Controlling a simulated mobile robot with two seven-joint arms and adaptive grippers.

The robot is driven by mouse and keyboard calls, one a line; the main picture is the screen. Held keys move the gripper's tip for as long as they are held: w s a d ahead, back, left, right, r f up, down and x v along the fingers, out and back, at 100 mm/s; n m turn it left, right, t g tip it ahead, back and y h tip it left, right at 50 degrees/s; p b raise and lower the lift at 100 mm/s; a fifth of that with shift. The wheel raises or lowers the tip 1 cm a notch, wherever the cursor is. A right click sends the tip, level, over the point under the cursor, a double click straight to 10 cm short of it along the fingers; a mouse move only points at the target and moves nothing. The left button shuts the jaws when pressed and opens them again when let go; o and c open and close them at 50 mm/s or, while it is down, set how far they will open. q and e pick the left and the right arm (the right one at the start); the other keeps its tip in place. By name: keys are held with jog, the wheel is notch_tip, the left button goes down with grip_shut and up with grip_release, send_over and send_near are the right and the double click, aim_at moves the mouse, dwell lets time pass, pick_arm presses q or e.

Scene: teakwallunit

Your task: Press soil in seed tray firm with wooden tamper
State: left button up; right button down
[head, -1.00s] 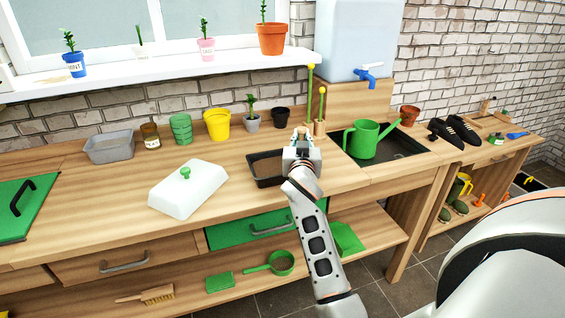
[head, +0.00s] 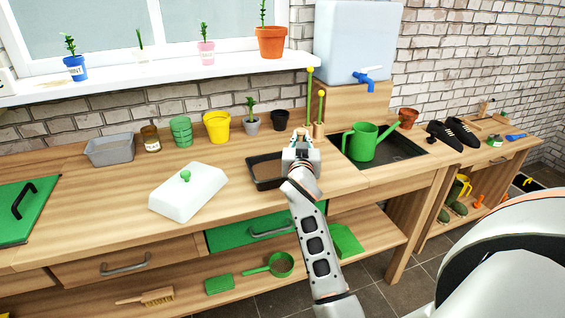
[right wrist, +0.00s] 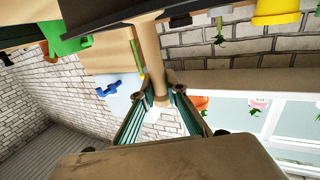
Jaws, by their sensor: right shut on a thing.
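The black seed tray (head: 252,178) with brown soil (head: 268,168) sits on the bench near the sink, partly hidden behind my right gripper. My right gripper (head: 302,138) is over the tray's right side. In the right wrist view, my right gripper (right wrist: 160,94) is shut on the pale wooden handle of the tamper (right wrist: 150,50). The handle runs up the picture toward a wider brown part at the top edge. Whether the tamper touches the soil cannot be told. My left gripper is out of view.
A white lid with a green knob (head: 188,192) lies left of the tray. Pots, including a yellow one (head: 217,126), stand behind. A green watering can (head: 364,142) is in the sink (head: 400,148) at right.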

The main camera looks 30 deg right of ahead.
jog(key=shift+r, duration=0.25)
